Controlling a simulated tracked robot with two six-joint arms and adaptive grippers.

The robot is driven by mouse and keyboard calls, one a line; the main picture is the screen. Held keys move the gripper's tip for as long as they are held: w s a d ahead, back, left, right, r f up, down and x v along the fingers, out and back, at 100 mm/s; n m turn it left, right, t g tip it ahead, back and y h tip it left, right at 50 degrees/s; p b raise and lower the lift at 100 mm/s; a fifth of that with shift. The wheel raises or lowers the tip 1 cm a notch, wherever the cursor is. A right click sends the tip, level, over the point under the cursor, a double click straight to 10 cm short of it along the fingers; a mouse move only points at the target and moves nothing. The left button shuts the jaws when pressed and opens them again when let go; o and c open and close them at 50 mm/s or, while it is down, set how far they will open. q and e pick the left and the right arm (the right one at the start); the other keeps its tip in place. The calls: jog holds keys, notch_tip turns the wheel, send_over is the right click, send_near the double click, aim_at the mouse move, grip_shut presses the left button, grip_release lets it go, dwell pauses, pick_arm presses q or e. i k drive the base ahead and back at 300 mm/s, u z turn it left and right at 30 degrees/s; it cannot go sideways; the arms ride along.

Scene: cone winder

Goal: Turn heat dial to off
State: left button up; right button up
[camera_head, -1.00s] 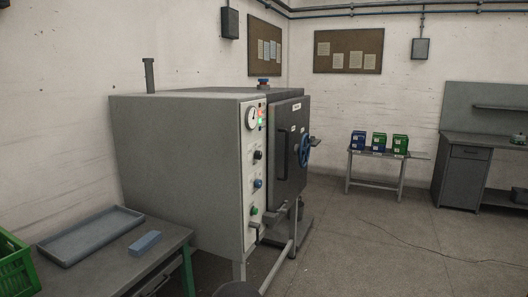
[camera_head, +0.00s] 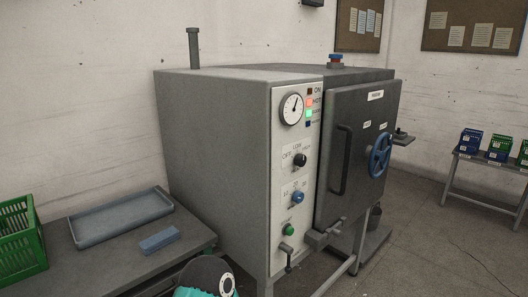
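The heat dial (camera_head: 300,160) is a black round knob on the pale front panel (camera_head: 281,225) of the grey oven-like cabinet. Labels OFF on its left, LOW above and HIGH on its right surround it. Its pointer is too small to read surely. Below it is a blue knob (camera_head: 298,197) marked with numbers, then a green button (camera_head: 289,230). Above are a round gauge (camera_head: 291,109) and a column of lamps, with a red one (camera_head: 309,102) and a green one (camera_head: 308,113) lit. Neither gripper is in view; only a dark and teal part of my arm shows at the bottom edge.
The cabinet door (camera_head: 350,150) is shut, with a long black handle and a blue handwheel (camera_head: 380,155). A lever juts out below the panel. At left, a table (camera_head: 110,266) holds a tray (camera_head: 120,215), a blue block (camera_head: 159,239) and a green crate (camera_head: 22,235).

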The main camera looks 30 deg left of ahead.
aim_at(300, 160)
jog(key=u, duration=0.5)
jog(key=i, duration=1.1)
jog(key=u, duration=0.7)
jog(key=k, duration=0.7)
jog(key=u, duration=0.2)
jog(key=i, duration=0.8)
jog(key=z, duration=0.1)
